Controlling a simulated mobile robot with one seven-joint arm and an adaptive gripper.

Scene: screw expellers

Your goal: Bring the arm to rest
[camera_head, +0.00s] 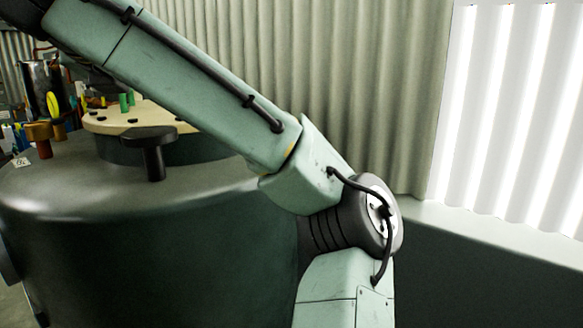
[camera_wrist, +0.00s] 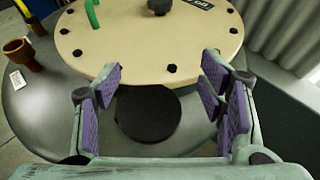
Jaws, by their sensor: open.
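My gripper (camera_wrist: 163,95) shows in the wrist view with its purple-padded fingers spread apart and nothing between them. Below and between the fingers is a round black knob (camera_wrist: 148,115), apart from the pads as far as I can tell. It also shows in the head view as a black knob (camera_head: 153,150) on a stem at the edge of the tank top. My pale green arm crosses the head view from upper left to lower right. The gripper itself is not clearly visible in the head view.
A large dark tank (camera_head: 140,245) fills the lower left, with a cream bolted disc (camera_wrist: 150,40) on top. Small coloured fittings, including an orange-brown one (camera_wrist: 22,52), stand at the left. A corrugated wall (camera_head: 330,80) and bright panels (camera_head: 510,110) stand behind.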

